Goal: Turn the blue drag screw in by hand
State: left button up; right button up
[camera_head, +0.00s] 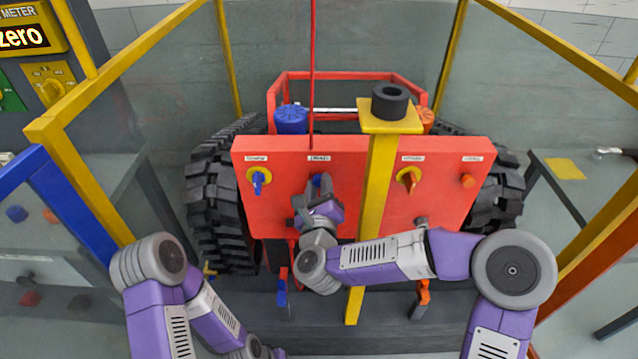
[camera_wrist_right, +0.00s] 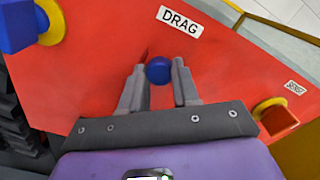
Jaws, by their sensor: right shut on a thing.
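The blue drag screw (camera_wrist_right: 158,71) is a small round blue knob on the red panel (camera_wrist_right: 100,90), just below a white label reading DRAG. My right gripper (camera_wrist_right: 160,74) is shut on it, one grey finger on each side. In the head view the right gripper (camera_head: 320,195) meets the screw (camera_head: 320,180) at the upper left-middle of the red panel (camera_head: 345,215); the screw is mostly hidden there. My left arm shows at the lower left, but its gripper is out of view.
A blue lever on a yellow disc (camera_head: 258,182) is left of the screw. A yellow post (camera_head: 380,190) with a black ring (camera_head: 390,101) stands right, close to my right arm. An orange lever (camera_head: 408,180) and orange knob (camera_head: 467,181) are further right. Black tracks flank the panel.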

jog(key=m, duration=0.6)
jog(key=o, duration=0.9)
